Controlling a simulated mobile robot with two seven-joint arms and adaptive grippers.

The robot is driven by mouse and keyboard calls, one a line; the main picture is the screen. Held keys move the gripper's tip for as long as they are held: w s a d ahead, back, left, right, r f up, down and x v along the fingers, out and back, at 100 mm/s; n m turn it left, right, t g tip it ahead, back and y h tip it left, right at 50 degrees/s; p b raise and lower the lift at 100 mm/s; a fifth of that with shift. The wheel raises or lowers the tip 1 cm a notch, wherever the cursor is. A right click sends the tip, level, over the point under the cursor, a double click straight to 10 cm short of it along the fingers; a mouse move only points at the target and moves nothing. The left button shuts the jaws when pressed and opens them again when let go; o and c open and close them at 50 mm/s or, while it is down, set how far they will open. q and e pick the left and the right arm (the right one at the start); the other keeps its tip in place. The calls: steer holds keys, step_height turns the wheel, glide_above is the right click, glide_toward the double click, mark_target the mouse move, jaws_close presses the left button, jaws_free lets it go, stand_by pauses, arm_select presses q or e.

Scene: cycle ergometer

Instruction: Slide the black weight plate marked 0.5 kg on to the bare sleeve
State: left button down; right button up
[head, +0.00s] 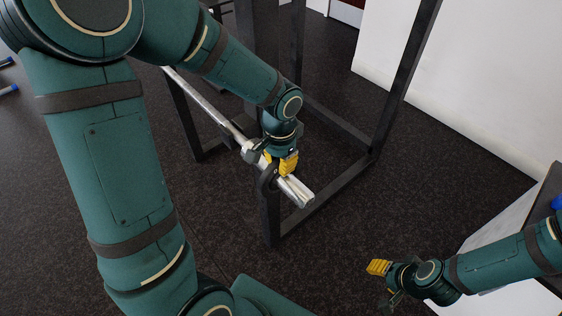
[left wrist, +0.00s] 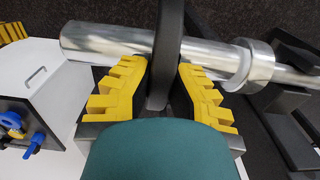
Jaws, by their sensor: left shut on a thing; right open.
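The black weight plate (left wrist: 166,45) is seen edge-on between the yellow fingers of my left gripper (left wrist: 163,90), which is shut on it. The plate's marking does not show. The plate crosses the shiny sleeve (left wrist: 110,40), which shows on both sides of it, so it appears to be around the sleeve. In the head view, the plate (head: 266,181) hangs at the sleeve beside my left gripper (head: 281,166), and the sleeve's free end (head: 299,193) sticks out beyond. A collar (left wrist: 262,65) stands at the sleeve's inner end, apart from the plate. My right gripper (head: 379,268) is open and empty, low on the right.
The bar (head: 205,100) lies across a black rack frame (head: 269,215) with uprights close to my left arm. A white cabinet with a dark top (head: 546,212) stands at the right, with blue and yellow items (left wrist: 14,124) on it. Open dark floor lies in front.

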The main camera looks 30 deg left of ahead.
mark_target(258, 143)
arm_select(q)
steer(key=shift+w+a+p, duration=0.15)
steer(key=shift+w+a, duration=0.1)
steer(key=shift+a, duration=0.35)
steer(key=shift+w+a+p, duration=0.15)
steer(key=shift+w+a, duration=0.05)
steer(key=shift+a, duration=0.45)
steer(key=shift+w+a+p, duration=0.15)
steer(key=shift+w+a, duration=0.1)
steer(key=shift+a, duration=0.35)
steer(key=shift+a, duration=0.1)
steer(key=shift+w+a+p, duration=0.25)
steer(key=shift+w+a, duration=0.1)
steer(key=shift+a, duration=0.55)
steer(key=shift+w+a+p, duration=0.25)
steer(key=shift+w+a, duration=0.1)
steer(key=shift+a, duration=0.55)
steer(key=shift+a, duration=0.2)
steer(key=c, duration=1)
jaws_free()
